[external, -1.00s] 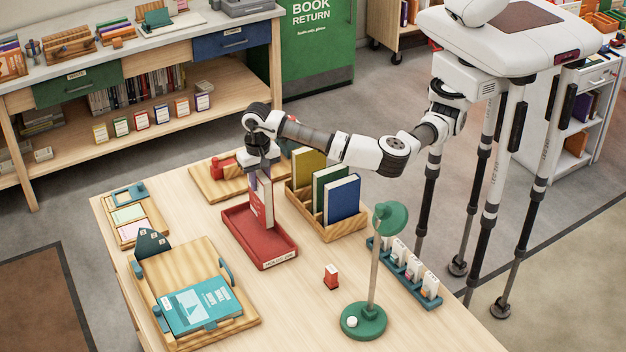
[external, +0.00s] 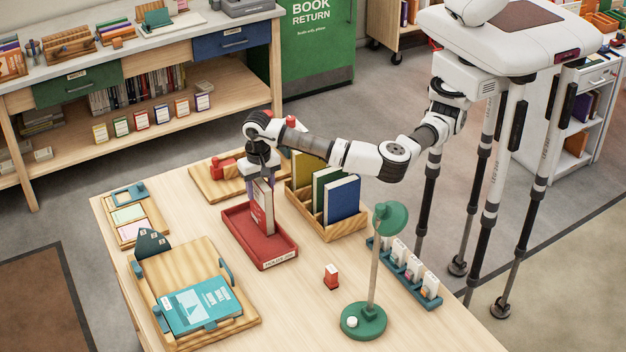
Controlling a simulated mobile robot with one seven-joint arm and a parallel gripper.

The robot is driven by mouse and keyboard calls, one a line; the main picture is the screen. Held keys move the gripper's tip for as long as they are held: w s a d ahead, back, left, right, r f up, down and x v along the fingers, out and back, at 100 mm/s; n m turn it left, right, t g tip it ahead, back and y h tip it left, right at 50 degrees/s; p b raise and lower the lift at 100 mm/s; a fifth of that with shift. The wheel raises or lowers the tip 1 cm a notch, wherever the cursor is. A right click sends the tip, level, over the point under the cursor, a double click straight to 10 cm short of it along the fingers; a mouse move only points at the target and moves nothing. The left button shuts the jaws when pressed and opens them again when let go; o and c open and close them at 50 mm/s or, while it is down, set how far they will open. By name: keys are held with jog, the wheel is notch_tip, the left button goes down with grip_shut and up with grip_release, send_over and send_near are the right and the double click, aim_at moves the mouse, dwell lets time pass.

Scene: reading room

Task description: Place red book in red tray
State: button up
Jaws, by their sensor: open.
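The red book (external: 263,207) stands upright in the red tray (external: 272,256), with its pages facing the right side. The tray lies on the wooden table, left of the book rack. My gripper (external: 262,178) is above the book, near its top edge, with the arm reaching in from the right. The jaws are open. The fingertips are small and partly hidden, so I cannot tell whether they still touch the book.
A wooden rack (external: 340,231) with yellow, green and blue books stands close on the right. A green lamp (external: 364,318), a small red item (external: 331,277) and a teal card holder (external: 407,275) are nearer the front right. A wooden board with a teal book (external: 203,304) lies front left.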

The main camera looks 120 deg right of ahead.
notch_tip(320, 180, up, 12)
jog(key=shift+r+b, duration=0.15)
jog(key=shift+b, duration=1)
